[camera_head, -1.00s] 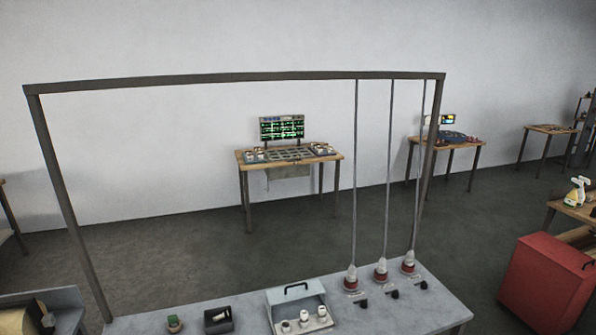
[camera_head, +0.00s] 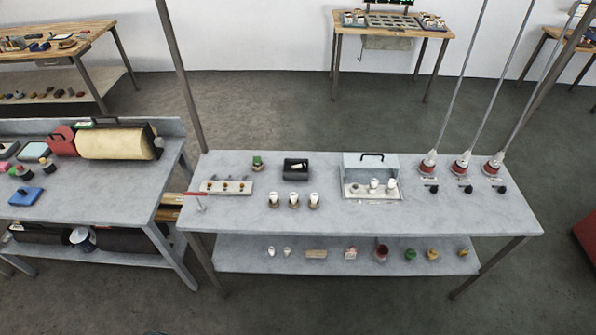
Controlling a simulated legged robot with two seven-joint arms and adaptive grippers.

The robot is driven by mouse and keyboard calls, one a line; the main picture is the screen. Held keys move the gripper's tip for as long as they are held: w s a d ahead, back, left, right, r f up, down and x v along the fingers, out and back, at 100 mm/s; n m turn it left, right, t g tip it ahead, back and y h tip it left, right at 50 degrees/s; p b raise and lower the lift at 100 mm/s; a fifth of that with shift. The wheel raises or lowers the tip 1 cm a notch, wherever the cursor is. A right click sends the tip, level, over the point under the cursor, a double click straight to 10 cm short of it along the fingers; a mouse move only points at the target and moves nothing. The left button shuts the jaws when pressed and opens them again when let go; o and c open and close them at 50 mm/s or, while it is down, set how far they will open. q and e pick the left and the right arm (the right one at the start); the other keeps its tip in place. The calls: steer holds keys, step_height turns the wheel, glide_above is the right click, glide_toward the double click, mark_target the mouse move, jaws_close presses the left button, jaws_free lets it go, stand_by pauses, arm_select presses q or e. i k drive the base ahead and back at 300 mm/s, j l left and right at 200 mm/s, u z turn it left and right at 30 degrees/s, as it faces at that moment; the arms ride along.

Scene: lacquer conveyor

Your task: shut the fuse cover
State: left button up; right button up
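The fuse cover (camera_head: 370,163) is a pale box-like lid with a dark handle on top, on the grey table in the head view. It stands raised at the back of its base, and the front is open. Several white fuses (camera_head: 374,184) show in the base (camera_head: 352,194) in front of it. Neither of my grippers is in view, so their state and place are hidden.
Three white fuses (camera_head: 294,200) on holders stand left of the base. A black box (camera_head: 296,169) and a strip with pegs (camera_head: 227,187) are further left. Three hanging red-and-white plugs (camera_head: 461,167) are at right. The table's front right (camera_head: 450,217) is clear.

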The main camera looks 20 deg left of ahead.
mark_target(396, 166)
steer(key=i+l, duration=1)
steer(key=u, duration=0.05)
